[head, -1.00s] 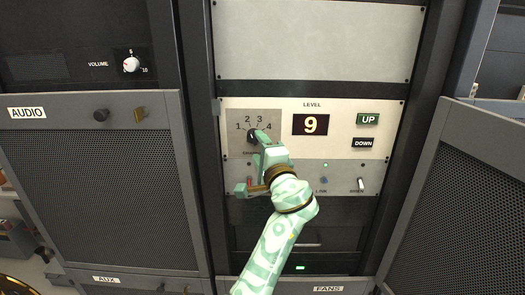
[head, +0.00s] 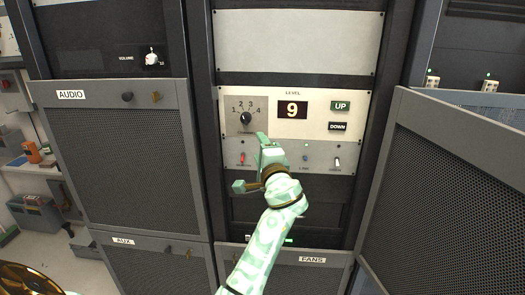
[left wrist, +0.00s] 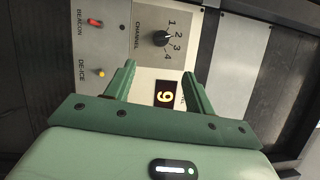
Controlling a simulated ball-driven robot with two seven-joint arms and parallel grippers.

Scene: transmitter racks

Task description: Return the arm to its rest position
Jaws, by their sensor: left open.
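My left gripper (head: 252,163) is open and empty, in front of the lower part of the centre rack panel. In the left wrist view its two fingers (left wrist: 159,72) stand apart with the panel beyond them. The black channel knob (head: 246,118) is clear of the fingers, above them in the head view; it also shows in the left wrist view (left wrist: 161,38). The level display (head: 292,110) reads 9. The right gripper is not in view.
The UP button (head: 340,106) and DOWN button (head: 338,127) are right of the display. The red beacon switch (head: 242,157) is close to the gripper. A mesh door (head: 455,180) angles out on the right. The mesh AUDIO panel (head: 130,150) is on the left.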

